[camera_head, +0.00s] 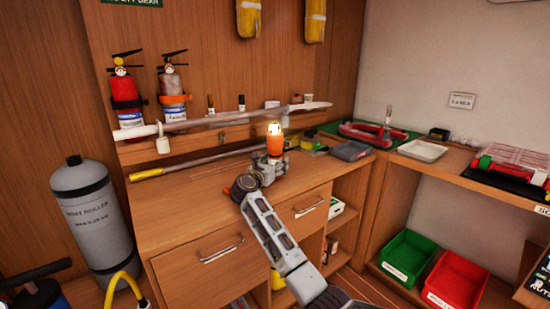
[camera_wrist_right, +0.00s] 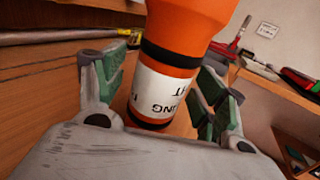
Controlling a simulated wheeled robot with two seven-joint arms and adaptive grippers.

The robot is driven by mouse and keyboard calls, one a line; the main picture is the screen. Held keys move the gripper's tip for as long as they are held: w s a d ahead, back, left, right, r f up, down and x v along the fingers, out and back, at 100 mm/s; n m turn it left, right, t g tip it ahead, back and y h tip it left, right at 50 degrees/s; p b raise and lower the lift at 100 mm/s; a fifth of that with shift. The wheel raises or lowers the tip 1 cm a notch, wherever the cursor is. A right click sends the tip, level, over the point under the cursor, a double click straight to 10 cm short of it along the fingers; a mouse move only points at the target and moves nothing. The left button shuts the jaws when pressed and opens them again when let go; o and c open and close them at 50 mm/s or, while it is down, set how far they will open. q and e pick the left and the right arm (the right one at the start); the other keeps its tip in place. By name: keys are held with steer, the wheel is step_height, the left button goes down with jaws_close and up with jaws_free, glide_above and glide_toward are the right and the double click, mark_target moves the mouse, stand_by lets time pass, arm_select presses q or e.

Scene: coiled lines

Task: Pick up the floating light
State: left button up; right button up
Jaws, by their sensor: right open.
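The floating light (camera_head: 274,139) is orange with a lit, pale top. It stands upright on the wooden counter in the head view. In the right wrist view the floating light (camera_wrist_right: 178,62) shows a white label and black bands, and it sits between the two green-padded fingers. My right gripper (camera_head: 272,165) is at the light's lower part, with its fingers open on either side of it. In the right wrist view a gap shows at the left finger of the gripper (camera_wrist_right: 160,98); contact at the right finger is unclear. My left gripper is not in view.
A white-grey bar (camera_head: 230,117) runs on the ledge above. A grey tray (camera_head: 351,151) is to the right. Two fire extinguishers (camera_head: 126,95) hang at left. The counter's front left is clear.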

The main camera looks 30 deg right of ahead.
mark_target(271, 141)
arm_select(q)
steer(key=shift+s+f, duration=0.1)
steer(key=shift+s, duration=0.15)
arm_select(e)
steer(key=shift+c, duration=0.5)
steer(key=c, duration=1.4)
arm_select(q)
steer(key=shift+w+r, duration=0.2)
steer(key=shift+w, duration=0.15)
arm_select(e)
steer(key=shift+c, duration=0.3)
steer(key=shift+r, duration=0.15)
steer(key=shift+r, duration=0.5)
step_height(271, 141, up, 8)
steer(key=shift+f+p, duration=0.2)
steer(key=shift+p, duration=0.8)
steer(key=shift+r, duration=0.5)
arm_select(q)
steer(key=f, duration=0.3)
steer(key=shift+s+a+f+g+y, duration=0.15)
steer(key=shift+s+a+g+y, duration=0.15)
steer(key=shift+s, duration=0.1)
arm_select(e)
steer(key=shift+r, duration=0.15)
